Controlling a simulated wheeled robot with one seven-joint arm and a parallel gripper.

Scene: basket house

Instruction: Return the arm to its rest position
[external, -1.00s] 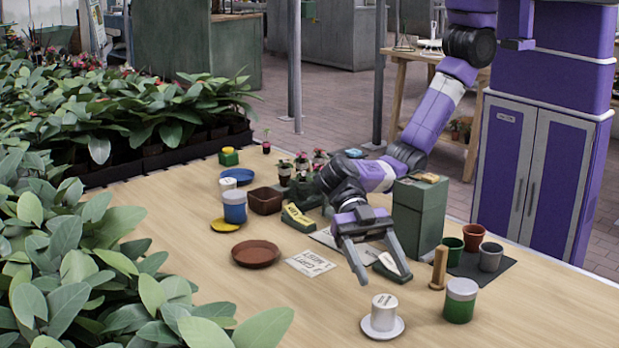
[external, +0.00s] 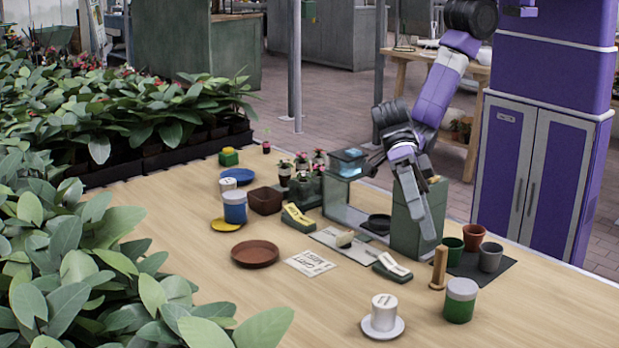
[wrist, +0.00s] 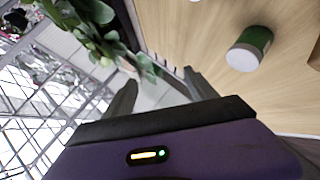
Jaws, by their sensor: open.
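My arm is raised and folded back over the far right side of the table in the external view. My gripper (external: 425,208) hangs beside the green box (external: 408,232), its fingers overlapping the box in the picture. In the wrist view my gripper (wrist: 160,92) has its two fingers spread apart, with nothing between them. I cannot tell from the external view how close the fingers are to the box.
Terracotta, green and grey pots (external: 474,236) stand to the right. A wooden peg (external: 438,268), a green jar (external: 460,300) and a white cup on a saucer (external: 397,331) are nearer.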

